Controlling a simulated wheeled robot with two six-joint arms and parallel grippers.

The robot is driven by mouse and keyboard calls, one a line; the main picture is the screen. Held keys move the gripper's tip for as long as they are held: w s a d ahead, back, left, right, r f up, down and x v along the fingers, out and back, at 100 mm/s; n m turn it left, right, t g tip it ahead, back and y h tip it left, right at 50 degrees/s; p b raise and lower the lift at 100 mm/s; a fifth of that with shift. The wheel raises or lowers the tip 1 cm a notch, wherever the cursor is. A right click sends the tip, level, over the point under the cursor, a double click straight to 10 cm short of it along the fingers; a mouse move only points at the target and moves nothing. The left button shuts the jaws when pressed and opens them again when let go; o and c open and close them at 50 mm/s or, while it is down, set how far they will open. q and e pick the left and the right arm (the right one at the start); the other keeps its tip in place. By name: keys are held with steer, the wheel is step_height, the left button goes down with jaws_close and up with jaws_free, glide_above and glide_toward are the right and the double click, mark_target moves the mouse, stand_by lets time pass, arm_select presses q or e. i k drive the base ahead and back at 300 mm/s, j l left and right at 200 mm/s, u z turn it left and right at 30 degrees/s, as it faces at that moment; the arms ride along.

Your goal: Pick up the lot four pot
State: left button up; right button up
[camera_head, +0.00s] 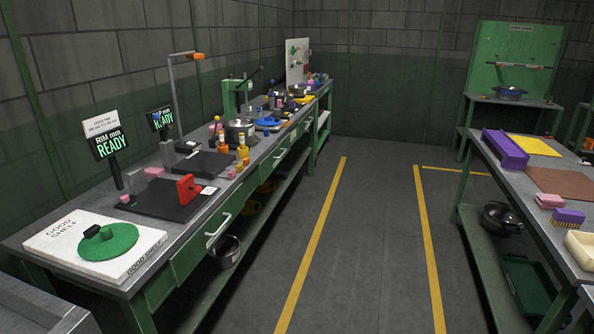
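Several pots are in view, and I cannot read a lot number on any of them. A steel pot (240,131) stands on the long left bench. Another pot (226,251) sits on that bench's lower shelf. A dark lidded pot (501,216) is on the lower shelf of the right table. A bluish pot (509,93) stands on the far bench below a green board. Smaller pots or pans at the far end of the left bench are too small to tell apart. Neither of my grippers is in view.
The left bench (215,213) runs along the wall, with a white "GOOD SHELF" block (60,258) and "READY" displays. The right table (513,181) holds a purple block (505,149), mats and a brush. The floor aisle between yellow lines is clear.

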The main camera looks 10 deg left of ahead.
mark_target(225, 254)
steer(key=i, duration=1.7)
steer(key=u, duration=0.05)
